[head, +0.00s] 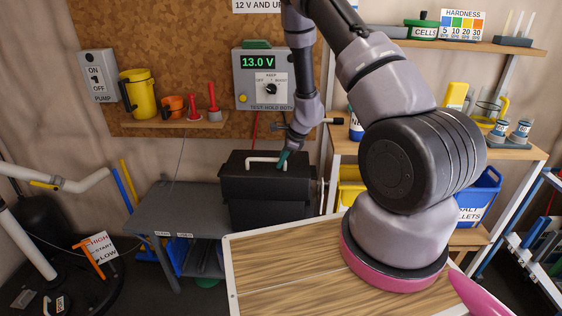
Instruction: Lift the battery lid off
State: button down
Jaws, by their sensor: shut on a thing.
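The black battery box (268,217) stands at the middle of the head view, at the right end of the grey bench. Its black lid (245,181) is over the box, with a pale bar handle (262,159) on top. My gripper (284,159) reaches down from above and is shut on the right part of the handle. The fingertips are small here. I cannot tell whether there is a gap between lid and box. The inside of the box is hidden.
A grey meter reading 13.0 V (264,78) hangs on the corkboard behind, with red and dark cables below. A wooden shelf (160,121) holds a yellow jug. The grey bench (183,208) is clear left of the box. A wood-topped surface (300,270) lies in front.

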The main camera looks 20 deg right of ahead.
jog(key=shift+r, duration=1.95)
